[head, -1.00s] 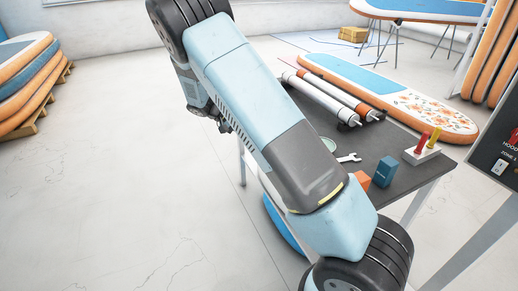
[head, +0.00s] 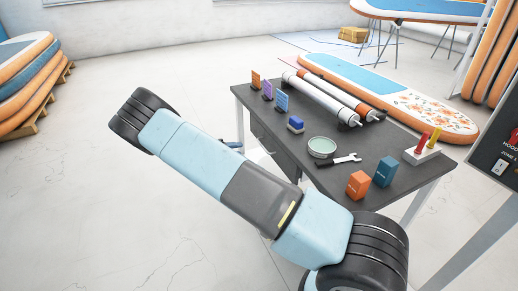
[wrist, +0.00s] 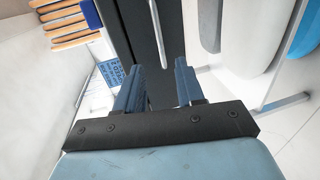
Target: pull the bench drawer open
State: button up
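The bench (head: 400,170) stands right of centre in the head view, with a dark top. Its dark drawer (head: 272,143) is under the near left edge and looks shut, with my arm covering part of the front. In the wrist view the dark drawer front (wrist: 127,22) carries a thin pale bar handle (wrist: 158,35). My gripper (wrist: 159,68) is open, its two blue fingers pointing at the front. The handle lines up between the fingertips in the picture. I cannot tell whether either finger touches it.
Boards (head: 420,110) lie behind. The floor left of the bench is clear.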

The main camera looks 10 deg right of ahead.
jog(key=x, duration=1.2)
jog(key=shift+c, duration=0.2)
grip_shut()
